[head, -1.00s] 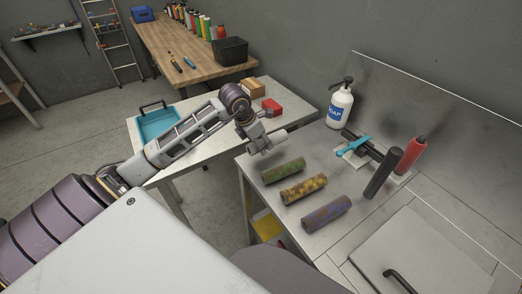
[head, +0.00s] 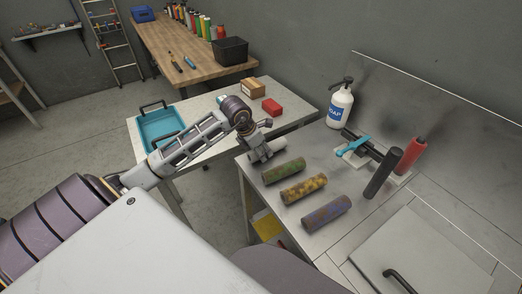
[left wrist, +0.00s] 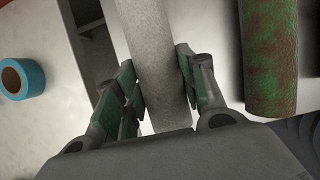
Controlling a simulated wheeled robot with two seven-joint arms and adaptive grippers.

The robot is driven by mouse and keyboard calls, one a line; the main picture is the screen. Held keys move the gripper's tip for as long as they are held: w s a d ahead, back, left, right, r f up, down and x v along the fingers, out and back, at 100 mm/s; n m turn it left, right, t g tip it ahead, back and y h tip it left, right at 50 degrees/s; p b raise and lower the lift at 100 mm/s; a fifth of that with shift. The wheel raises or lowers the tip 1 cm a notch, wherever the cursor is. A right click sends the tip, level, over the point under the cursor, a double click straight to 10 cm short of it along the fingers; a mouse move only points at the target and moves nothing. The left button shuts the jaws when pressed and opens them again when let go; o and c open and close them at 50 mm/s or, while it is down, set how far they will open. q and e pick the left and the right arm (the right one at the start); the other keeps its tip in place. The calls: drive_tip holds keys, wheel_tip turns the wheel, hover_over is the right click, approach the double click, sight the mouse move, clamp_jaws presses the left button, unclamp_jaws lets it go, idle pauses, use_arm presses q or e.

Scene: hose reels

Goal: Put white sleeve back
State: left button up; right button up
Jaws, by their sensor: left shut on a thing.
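The white sleeve (head: 277,147) is a pale, speckled cylinder at the left edge of the metal counter. My left gripper (head: 258,153) is shut on it. In the left wrist view the white sleeve (left wrist: 150,50) runs between the two green-padded fingers. It lies beside the green-and-rust sleeve (head: 284,171), with a gap between them, roughly in line with the row. I cannot tell whether it touches the counter. The yellow mottled sleeve (head: 303,189) and the blue-and-brown sleeve (head: 326,214) lie nearer. My right gripper is not in view.
A dark upright post (head: 382,174), a red cylinder (head: 411,154), a light-blue tool (head: 353,146) and a soap bottle (head: 340,107) stand or lie behind the row.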

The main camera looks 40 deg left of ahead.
use_arm(q)
drive_tip(key=shift+f, duration=0.1)
drive_tip(key=o, duration=1)
drive_tip(key=shift+r, duration=0.2)
drive_tip(key=shift+s+a+r, duration=0.1)
drive_tip(key=shift+s+r, duration=0.05)
drive_tip(key=shift+r, duration=0.1)
drive_tip(key=v, duration=0.5)
drive_tip(key=shift+s+r, duration=0.1)
drive_tip(key=shift+r, duration=0.2)
drive_tip(key=v, duration=0.4)
drive_tip(key=shift+r, duration=0.15)
drive_tip(key=shift+s+a+r, duration=0.1)
drive_tip(key=shift+s+r, duration=0.15)
drive_tip(key=shift+r, duration=0.35)
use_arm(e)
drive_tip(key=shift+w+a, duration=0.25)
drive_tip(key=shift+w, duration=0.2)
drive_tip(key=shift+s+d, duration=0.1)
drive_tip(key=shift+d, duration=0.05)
